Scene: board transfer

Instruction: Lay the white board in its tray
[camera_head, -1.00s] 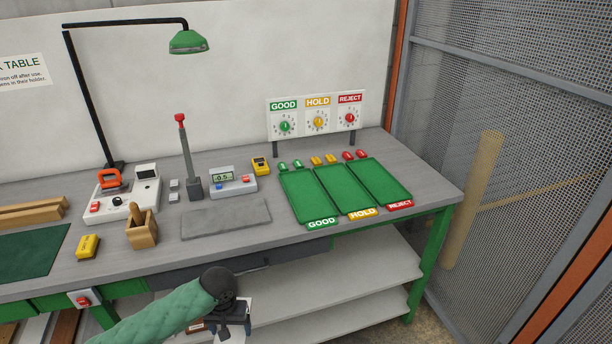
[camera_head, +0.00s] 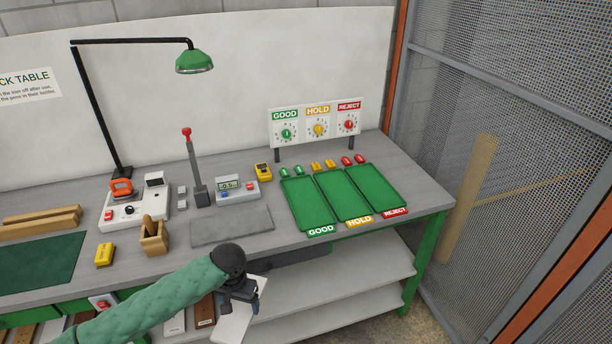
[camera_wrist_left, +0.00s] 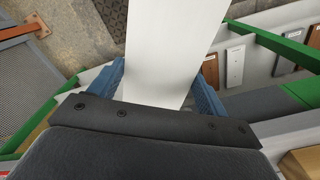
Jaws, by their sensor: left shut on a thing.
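The white board (camera_head: 236,322) hangs from my left gripper (camera_head: 243,290), in front of the bench's front edge and below the top. In the left wrist view the white board (camera_wrist_left: 170,45) sits between the two blue fingers of my left gripper (camera_wrist_left: 165,90), which is shut on it. Three green trays lie on the right of the bench, labelled GOOD (camera_head: 306,205), HOLD (camera_head: 342,195) and REJECT (camera_head: 376,187). No board lies in them. My right gripper is not in view.
A dial panel (camera_head: 317,126) stands behind the trays. A grey mat (camera_head: 230,225), a meter (camera_head: 237,190) and a post with a red knob (camera_head: 194,165) are left of them. A wooden holder (camera_head: 153,237) stands near the front edge. A lower shelf (camera_head: 350,285) is under the bench.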

